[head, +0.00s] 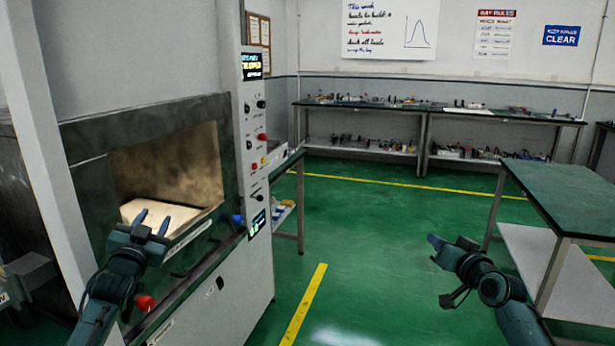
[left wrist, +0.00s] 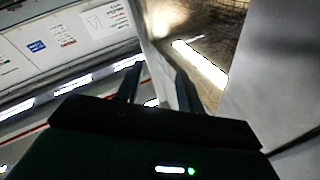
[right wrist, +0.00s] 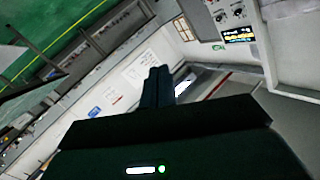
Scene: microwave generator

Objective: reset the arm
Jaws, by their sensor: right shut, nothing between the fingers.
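My left gripper (head: 154,219) is in front of the open chamber of the large machine (head: 225,285) at the left. Its two fingers stand apart with nothing between them, and they also show apart in the left wrist view (left wrist: 160,88). A pale slab (head: 160,214) lies on the chamber floor behind the left gripper. My right gripper (head: 436,241) is over the green floor at the right, away from the machine. Its fingers are together and empty in the right wrist view (right wrist: 157,85).
The machine's control panel (head: 254,145) has knobs, red buttons and lit displays. A green-topped table (head: 575,195) stands close to my right arm. Benches with small parts (head: 375,103) line the back wall. The green floor (head: 370,235) in the middle is clear.

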